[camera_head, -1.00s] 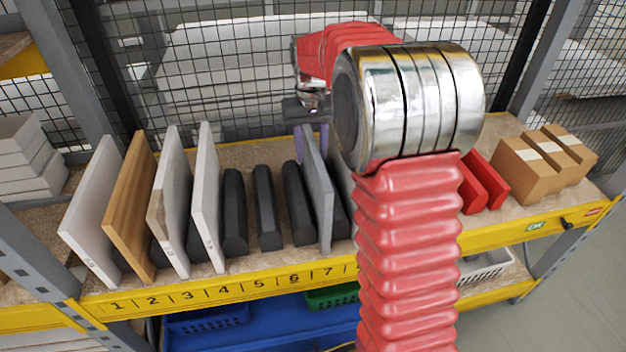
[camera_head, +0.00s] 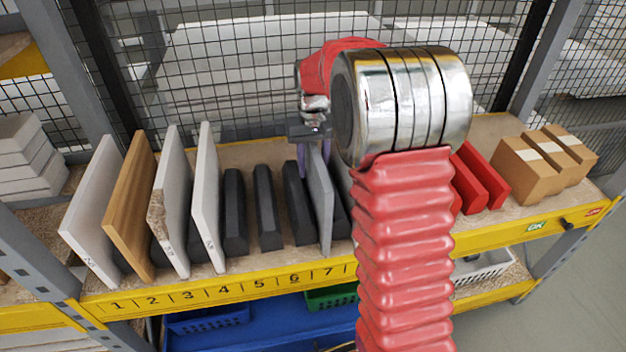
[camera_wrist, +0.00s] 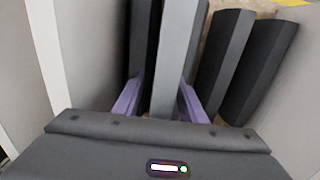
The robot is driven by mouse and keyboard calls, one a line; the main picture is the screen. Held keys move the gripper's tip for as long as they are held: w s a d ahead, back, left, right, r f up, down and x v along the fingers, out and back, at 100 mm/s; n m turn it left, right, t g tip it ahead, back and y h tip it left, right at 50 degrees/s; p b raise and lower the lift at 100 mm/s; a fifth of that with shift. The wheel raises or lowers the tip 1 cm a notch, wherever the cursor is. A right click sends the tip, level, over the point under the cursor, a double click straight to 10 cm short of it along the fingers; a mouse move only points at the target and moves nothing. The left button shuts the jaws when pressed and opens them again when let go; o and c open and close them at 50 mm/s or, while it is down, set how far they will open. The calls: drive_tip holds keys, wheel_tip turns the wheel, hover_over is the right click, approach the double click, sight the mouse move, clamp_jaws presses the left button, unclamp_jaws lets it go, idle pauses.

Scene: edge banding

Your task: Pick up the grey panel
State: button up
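The grey panel (camera_head: 319,205) stands upright on edge in the rack near slot 7, in front of and partly below my gripper. In the wrist view the panel (camera_wrist: 174,60) runs between the two purple fingers of my gripper (camera_wrist: 160,100). The fingers straddle it, with a narrow gap on the left side; the right finger is very close to it. In the head view my gripper (camera_head: 313,152) is over the panel's rear upper edge, its right finger mostly hidden. The fingers look open, not clamped on the panel.
Dark divider blocks (camera_head: 268,210) stand on both sides of the panel. White and wood panels (camera_head: 128,205) stand to the left. Red blocks (camera_head: 484,180) and cardboard boxes (camera_head: 528,172) are on the right. A wire mesh (camera_head: 230,80) closes the back.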

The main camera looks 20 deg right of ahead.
drive_tip(key=shift+c, duration=0.5)
clamp_jaws()
drive_tip(key=shift+r, duration=0.1)
idle(0.8)
